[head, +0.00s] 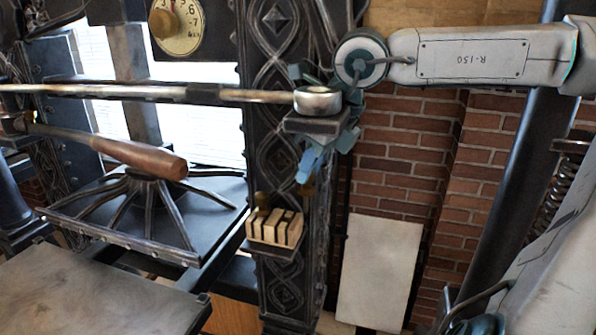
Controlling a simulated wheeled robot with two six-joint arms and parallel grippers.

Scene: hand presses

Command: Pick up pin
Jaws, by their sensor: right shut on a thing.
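My right gripper (310,168), with blue-grey fingers, hangs from the white arm at the upper right, in front of the ornate iron column. It is shut, and a small brown piece, which looks like the pin (307,188), shows just below its fingertips. Most of this piece is hidden by the fingers and the dark column behind it. Another small brass-brown knob (262,201) stands at the wooden block rack (275,228), left of and below the gripper. My left gripper is not in view.
A long metal bar (200,93) ends in a round silver weight (318,100) close to the gripper. A lever with a wooden handle (145,158) lies over the dark press plate (205,222). A dial (178,25) is at the top. A brick wall (405,160) stands behind.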

